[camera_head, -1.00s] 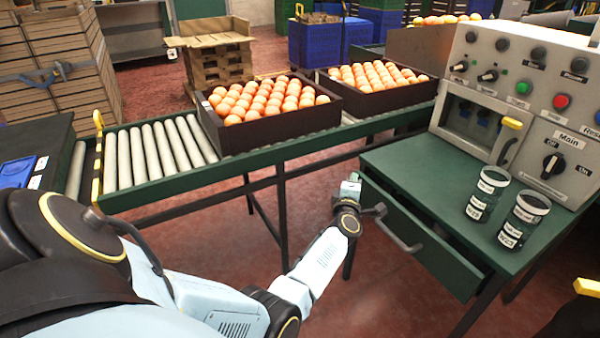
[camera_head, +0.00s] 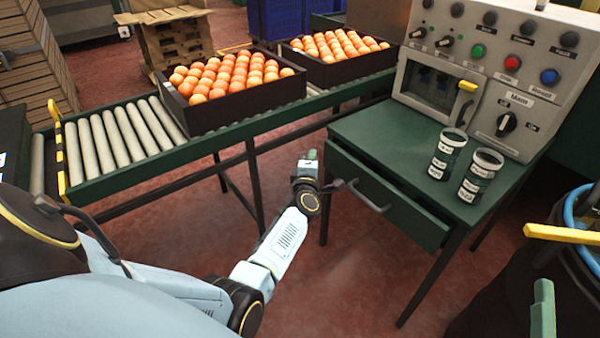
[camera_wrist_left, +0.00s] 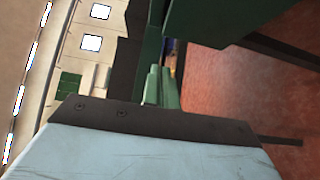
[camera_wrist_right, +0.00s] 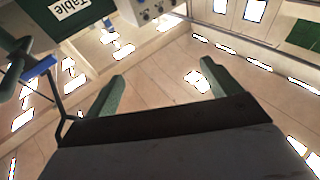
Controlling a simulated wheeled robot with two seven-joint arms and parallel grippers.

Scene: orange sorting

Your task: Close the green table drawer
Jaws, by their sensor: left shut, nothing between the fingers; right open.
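The green table (camera_head: 400,150) stands at the right of the head view. Its drawer (camera_head: 390,193) sticks out, partly open, with a dark handle (camera_head: 362,196) on its front. My left gripper (camera_head: 309,157) is beside the left end of the drawer front, fingers up and shut on nothing. I cannot tell whether it touches the drawer. Its closed green fingers (camera_wrist_left: 162,86) show in the left wrist view, near green panels. My right gripper (camera_wrist_right: 160,88) is open and empty in the right wrist view. One of its green fingers shows at the lower right of the head view.
Two labelled jars (camera_head: 447,153) and a grey control panel (camera_head: 490,80) stand on the table. A roller conveyor (camera_head: 120,140) carries two dark crates of oranges (camera_head: 250,105) to the left. A dark container with a blue rim (camera_head: 575,205) is at the right. Red floor is clear below the drawer.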

